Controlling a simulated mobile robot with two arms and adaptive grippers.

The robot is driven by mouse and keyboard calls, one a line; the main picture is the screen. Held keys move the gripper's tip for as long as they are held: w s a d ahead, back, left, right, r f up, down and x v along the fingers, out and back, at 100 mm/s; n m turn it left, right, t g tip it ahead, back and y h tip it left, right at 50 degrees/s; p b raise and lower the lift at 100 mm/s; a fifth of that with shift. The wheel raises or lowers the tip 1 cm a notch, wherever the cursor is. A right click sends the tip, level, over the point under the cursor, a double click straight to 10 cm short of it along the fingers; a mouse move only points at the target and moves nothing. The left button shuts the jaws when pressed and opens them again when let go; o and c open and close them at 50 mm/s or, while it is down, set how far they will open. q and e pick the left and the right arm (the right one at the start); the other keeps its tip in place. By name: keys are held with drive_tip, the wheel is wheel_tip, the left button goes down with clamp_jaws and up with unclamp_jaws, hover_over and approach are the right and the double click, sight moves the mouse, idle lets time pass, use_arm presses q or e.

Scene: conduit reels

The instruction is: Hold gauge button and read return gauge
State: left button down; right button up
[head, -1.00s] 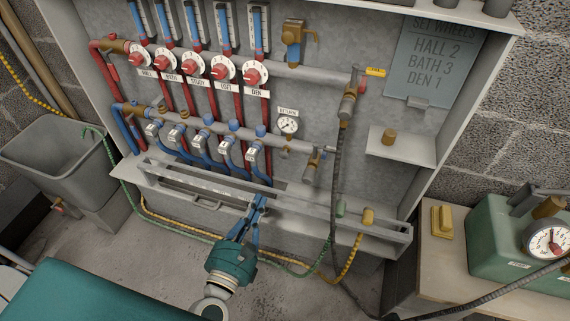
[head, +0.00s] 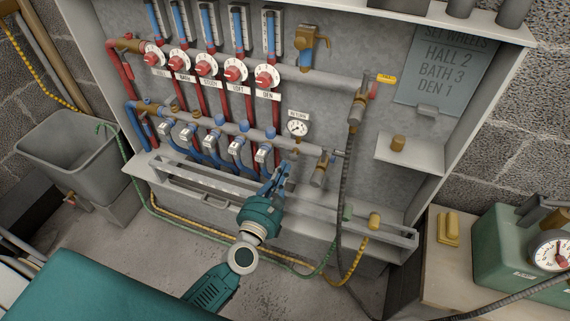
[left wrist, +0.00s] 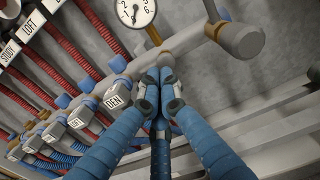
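The return gauge (head: 297,128), a small round white dial under a RETURN label (head: 299,116), sits at the right end of the lower manifold. In the left wrist view the gauge (left wrist: 136,10) is cut by the top edge; its exact reading is unclear. A short brass stem (left wrist: 152,32) leads from it to the grey pipe; I cannot make out a separate button. My left gripper (head: 284,171) is just below the gauge, apart from the dial. In the left wrist view its blue fingers (left wrist: 160,80) meet at the tips, with nothing seen between them. My right gripper is out of view.
Red-wheeled valves (head: 235,74) and the lower manifold's labelled blue-hosed outlets (head: 237,146) lie left of the gauge. A brass-and-grey valve (head: 320,168) and dark hose (head: 341,200) are close on the right. A grey rail (head: 340,212) runs below.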

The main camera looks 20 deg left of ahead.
sight(289, 158)
use_arm(q)
drive_tip(key=shift+w, duration=1)
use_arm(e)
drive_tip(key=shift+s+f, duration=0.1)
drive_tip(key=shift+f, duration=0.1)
use_arm(q)
drive_tip(key=shift+w, duration=0.2)
drive_tip(key=shift+w+d+b, duration=0.1)
drive_tip(key=shift+w+b, duration=0.25)
drive_tip(key=shift+w, duration=0.35)
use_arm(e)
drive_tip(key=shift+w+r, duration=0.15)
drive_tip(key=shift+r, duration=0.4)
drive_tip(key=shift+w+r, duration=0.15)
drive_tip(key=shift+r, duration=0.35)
use_arm(q)
drive_tip(key=shift+r, duration=0.2)
